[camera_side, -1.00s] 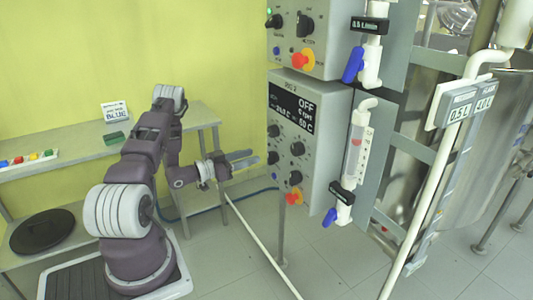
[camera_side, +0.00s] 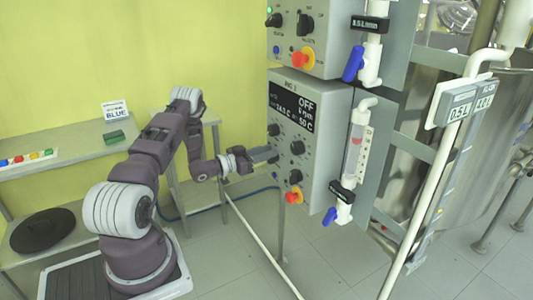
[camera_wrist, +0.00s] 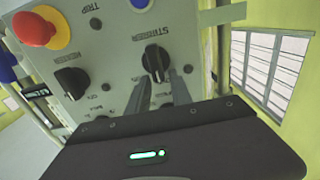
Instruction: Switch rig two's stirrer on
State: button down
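Rig two's control box (camera_side: 318,150) has a display (camera_side: 293,106) reading OFF, with 0 rpm and 50 C among its lines. In the wrist view the panel appears upside down, and the black stirrer knob (camera_wrist: 155,58) sits under a label that reads STIRRER. My gripper (camera_wrist: 162,78) has its two fingers apart, with the tips close to that knob, one towards each side. I cannot tell whether they touch it. In the side view my gripper (camera_side: 273,152) reaches the left part of the panel and hides some of it.
A second black knob (camera_wrist: 72,82) and a red-and-yellow stop button (camera_wrist: 38,28) are beside the stirrer knob. Rig one's box (camera_side: 300,40) is directly above. A flow tube (camera_side: 356,150) with a blue-handled valve stands to the right. The floor below is mostly clear.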

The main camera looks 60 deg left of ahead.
jog(key=shift+f, duration=0.25)
jog(key=m, duration=0.4)
jog(key=d+f+m, duration=0.1)
jog(key=m, duration=0.3)
jog(key=d+m, duration=0.1)
jog(key=m, duration=0.2)
jog(key=shift+s+f+m, duration=0.15)
jog(key=shift+f+m, duration=0.05)
jog(key=shift+m, duration=0.2)
jog(key=shift+a, duration=0.1)
dwell(0.4)
jog(key=c, duration=1.4)
grip_release()
jog(key=shift+r, duration=0.1)
